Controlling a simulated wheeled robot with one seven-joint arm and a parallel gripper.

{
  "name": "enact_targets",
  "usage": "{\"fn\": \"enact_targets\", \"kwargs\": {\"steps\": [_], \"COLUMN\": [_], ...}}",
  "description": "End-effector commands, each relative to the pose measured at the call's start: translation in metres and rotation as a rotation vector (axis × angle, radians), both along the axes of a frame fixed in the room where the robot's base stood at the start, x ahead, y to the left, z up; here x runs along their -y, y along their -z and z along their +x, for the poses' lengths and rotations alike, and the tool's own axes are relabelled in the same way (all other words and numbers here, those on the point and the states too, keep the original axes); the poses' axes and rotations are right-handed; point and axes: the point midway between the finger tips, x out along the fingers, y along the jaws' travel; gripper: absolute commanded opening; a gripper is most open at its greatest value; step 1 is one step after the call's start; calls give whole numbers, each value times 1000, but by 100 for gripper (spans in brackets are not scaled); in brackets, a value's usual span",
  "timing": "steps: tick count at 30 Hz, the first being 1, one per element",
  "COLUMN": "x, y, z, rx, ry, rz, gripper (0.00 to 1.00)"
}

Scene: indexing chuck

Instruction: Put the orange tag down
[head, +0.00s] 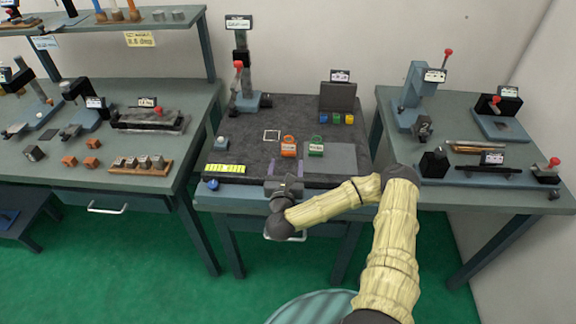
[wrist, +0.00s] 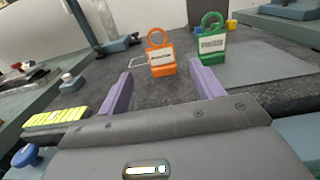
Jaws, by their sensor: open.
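The orange tag (head: 289,148) stands upright on the dark mat of the middle bench, with a ring on top and a white label. In the wrist view the orange tag (wrist: 160,58) stands ahead of my gripper, between the lines of its two fingers and apart from them. A green tag (head: 316,148) of the same form stands just to its right; it also shows in the wrist view (wrist: 210,47). My gripper (head: 286,182) is at the front edge of the middle bench. Its purple fingers (wrist: 162,90) are apart with nothing between them.
A white square outline (head: 271,136) lies left of the orange tag. A grey plate (head: 345,158) lies to the right. A yellow strip (head: 225,169) and a blue knob (head: 213,184) are at the front left. Small coloured blocks (head: 336,119) stand behind.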

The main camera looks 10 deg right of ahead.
Motion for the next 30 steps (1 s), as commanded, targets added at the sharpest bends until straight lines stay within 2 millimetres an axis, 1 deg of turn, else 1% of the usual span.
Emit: {"fn": "enact_targets", "kwargs": {"steps": [13, 17, 20, 23, 24, 27, 30], "x": [0, -8, -26, -53, -65, -89, -107], "y": [0, -2, -5, -7, -6, -2, 3], "z": [0, 2, 5, 6, 5, -1, -10], "rx": [-1, -13, -43, -88, -110, -160, -206], "ry": [-1, -45, -138, -285, -351, -512, -659], "rz": [-2, -48, -156, -341, -429, -661, -891], "gripper": [66, 66, 66, 66, 66, 66, 66]}}
